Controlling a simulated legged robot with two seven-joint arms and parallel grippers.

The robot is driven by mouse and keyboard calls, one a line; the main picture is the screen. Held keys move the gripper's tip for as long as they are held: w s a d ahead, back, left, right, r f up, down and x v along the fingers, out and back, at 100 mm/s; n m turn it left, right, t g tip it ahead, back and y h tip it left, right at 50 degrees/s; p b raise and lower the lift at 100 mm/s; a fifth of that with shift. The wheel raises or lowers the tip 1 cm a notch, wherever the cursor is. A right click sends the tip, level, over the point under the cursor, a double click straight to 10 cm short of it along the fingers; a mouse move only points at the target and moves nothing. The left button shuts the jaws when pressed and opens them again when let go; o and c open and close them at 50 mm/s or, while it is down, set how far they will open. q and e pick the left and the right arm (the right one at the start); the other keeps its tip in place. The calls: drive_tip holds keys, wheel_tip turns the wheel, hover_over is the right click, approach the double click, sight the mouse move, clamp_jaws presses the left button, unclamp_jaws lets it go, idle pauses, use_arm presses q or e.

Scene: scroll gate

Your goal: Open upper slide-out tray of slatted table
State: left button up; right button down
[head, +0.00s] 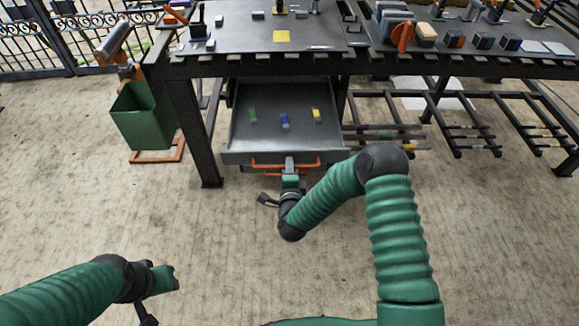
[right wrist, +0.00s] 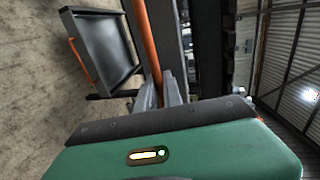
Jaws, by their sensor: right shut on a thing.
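The slatted table (head: 260,66) is dark metal and stands at the back. A grey upper tray (head: 265,135) is slid out from under its top, toward me. A green, a blue and a yellow small block lie in it. Its orange bar handle (head: 268,165) runs along the front and shows close up in the right wrist view (right wrist: 143,45). My right gripper (head: 289,165) is shut on this handle; in the right wrist view its fingers (right wrist: 162,92) meet the bar. My left gripper (head: 174,278) is low at the left, apart from the table; its jaw opening is unclear.
Another grey tray with an orange handle (right wrist: 82,62) shows at the left in the right wrist view. A green bin (head: 143,115) stands left of the table. Dark low racks (head: 470,125) stand at right. The paved floor in front is clear.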

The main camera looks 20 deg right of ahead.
drive_tip(key=shift+f, duration=0.2)
drive_tip(key=c, duration=1.9)
unclamp_jaws()
drive_tip(key=shift+o, duration=0.6)
drive_tip(key=shift+w, duration=0.1)
drive_tip(key=shift+r, duration=0.1)
drive_tip(key=shift+s+a+r, duration=0.1)
drive_tip(key=shift+s, duration=0.3)
drive_tip(key=p+v, duration=0.3)
drive_tip(key=v, duration=1.3)
